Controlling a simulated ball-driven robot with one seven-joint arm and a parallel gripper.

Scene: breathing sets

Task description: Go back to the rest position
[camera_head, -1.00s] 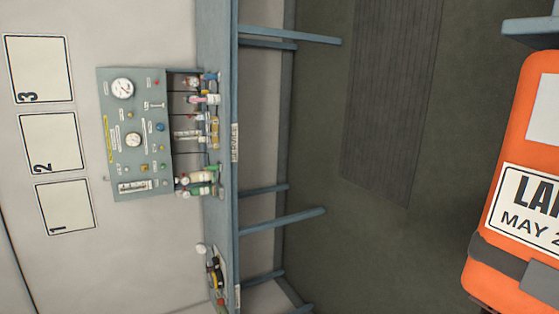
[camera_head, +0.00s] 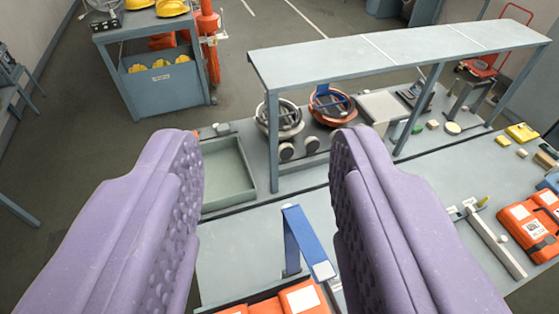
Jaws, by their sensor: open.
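My gripper (camera_head: 262,165) fills the lower half of the view. Its two purple padded fingers stand wide apart, and nothing is held between them. The grey bench (camera_head: 262,228) lies below and beyond the fingers. A blue strap or bracket (camera_head: 303,240) with a pale end shows on the bench between the fingers. Orange cases (camera_head: 300,299) with white labels are partly cut off at the bottom edge. The fingers hide part of the bench on both sides.
A raised grey shelf (camera_head: 400,50) spans the bench. More orange cases (camera_head: 529,222) lie at right. A cart with yellow helmets (camera_head: 160,60) stands at back left. Dark floor (camera_head: 70,150) is open at left.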

